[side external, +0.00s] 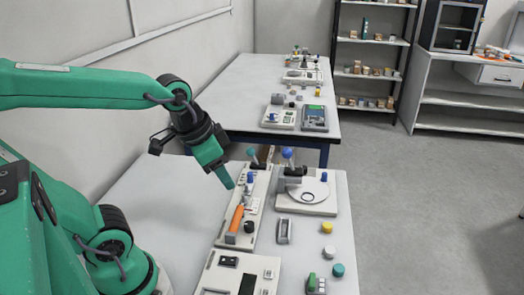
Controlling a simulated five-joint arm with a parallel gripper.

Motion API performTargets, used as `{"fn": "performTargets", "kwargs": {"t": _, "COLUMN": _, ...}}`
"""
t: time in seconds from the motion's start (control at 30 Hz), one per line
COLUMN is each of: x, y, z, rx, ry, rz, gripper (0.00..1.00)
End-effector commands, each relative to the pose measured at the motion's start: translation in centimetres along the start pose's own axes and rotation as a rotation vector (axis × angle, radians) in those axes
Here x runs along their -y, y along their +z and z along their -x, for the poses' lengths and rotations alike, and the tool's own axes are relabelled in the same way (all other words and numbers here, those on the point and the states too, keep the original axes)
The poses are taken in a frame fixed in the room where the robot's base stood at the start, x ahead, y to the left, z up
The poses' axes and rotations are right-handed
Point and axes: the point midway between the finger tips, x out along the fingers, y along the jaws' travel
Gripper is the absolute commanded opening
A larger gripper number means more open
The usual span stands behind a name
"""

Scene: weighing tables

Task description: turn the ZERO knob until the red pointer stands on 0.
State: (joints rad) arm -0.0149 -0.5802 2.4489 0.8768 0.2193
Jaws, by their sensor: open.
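My green gripper (226,180) points down and to the right, above the left side of a long pale panel (262,205) on the near table. It is open, and nothing shows between its fingers. The panel carries an orange handle (237,217), a black knob (249,227), a small blue knob (250,178) and a green ball-topped lever (252,153). The gripper appears apart from all of these. I cannot tell which knob is the ZERO knob; no lettering is readable. The red pointer and its scale cannot be made out at this size.
Right of the panel stands a device with a round plate (315,191) and a blue ball-topped lever (287,153). Yellow (327,227) and teal (338,270) knobs or weights stand nearer. A pale instrument (215,278) lies at the front. The table's left part is clear.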

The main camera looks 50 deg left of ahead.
Motion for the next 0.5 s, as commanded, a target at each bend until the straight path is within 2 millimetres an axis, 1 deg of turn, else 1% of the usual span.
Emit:
{"fn": "performTargets", "kwargs": {"t": 0.03, "x": 0.2, "y": -0.3, "z": -0.8, "rx": 0.027, "ry": 0.005, "rz": -0.041, "gripper": 0.48}}
{"fn": "performTargets", "kwargs": {"t": 0.3, "x": 1.0, "y": -1.6, "z": -4.6, "rx": 0.136, "ry": 0.046, "rz": -0.288, "gripper": 0.48}}
{"fn": "performTargets", "kwargs": {"t": 0.5, "x": 1.5, "y": -2.1, "z": -7.8, "rx": 0.211, "ry": 0.096, "rz": -0.468, "gripper": 0.48}}
